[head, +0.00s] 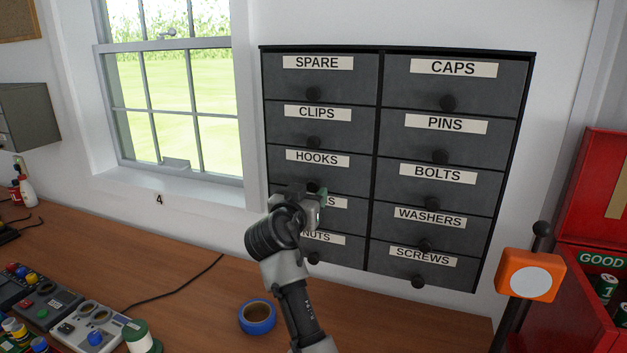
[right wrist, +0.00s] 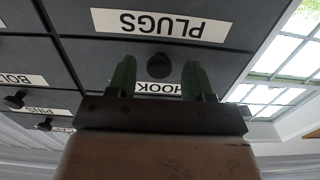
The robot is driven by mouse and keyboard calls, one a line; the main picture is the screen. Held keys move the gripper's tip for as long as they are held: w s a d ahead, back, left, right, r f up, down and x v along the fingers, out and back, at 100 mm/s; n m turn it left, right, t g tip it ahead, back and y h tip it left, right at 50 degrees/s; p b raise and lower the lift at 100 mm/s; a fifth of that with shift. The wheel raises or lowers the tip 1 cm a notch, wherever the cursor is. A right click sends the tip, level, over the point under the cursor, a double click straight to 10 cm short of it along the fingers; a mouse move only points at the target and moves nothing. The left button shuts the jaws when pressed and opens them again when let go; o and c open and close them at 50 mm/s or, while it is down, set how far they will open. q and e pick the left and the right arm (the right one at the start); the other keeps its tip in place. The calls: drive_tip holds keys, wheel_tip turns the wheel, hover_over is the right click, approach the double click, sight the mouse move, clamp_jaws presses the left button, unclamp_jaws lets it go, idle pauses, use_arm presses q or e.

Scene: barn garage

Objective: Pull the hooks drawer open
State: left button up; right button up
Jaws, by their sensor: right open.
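The hooks drawer (head: 345,173) is in the left column of the dark grey wall cabinet, below CLIPS, and looks closed and flush with its neighbours. Its round black knob (head: 313,187) shows just above my right gripper (head: 316,200). In the right wrist view, which is upside down, the knob (right wrist: 159,66) appears between the two green fingertips of my open right gripper (right wrist: 158,70). The fingers stand either side of it; I cannot tell if they touch it. The HOOKS label (right wrist: 158,88) is partly hidden by the gripper. My left gripper is not in view.
The PLUGS drawer label (right wrist: 160,25) is close to the fingers; my gripper partly covers that drawer in the head view. A wooden bench (head: 200,260) below holds a blue tape roll (head: 257,316). An orange device (head: 530,275) stands at right, beside a red cabinet (head: 595,190).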

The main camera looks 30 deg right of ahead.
drive_tip(key=shift+r+p+x, duration=0.2)
drive_tip(key=shift+p+x, duration=0.2)
drive_tip(key=shift+x, duration=0.75)
drive_tip(key=shift+w+d+f, duration=0.15)
drive_tip(key=shift+w+d, duration=0.1)
drive_tip(key=shift+c, duration=0.2)
clamp_jaws()
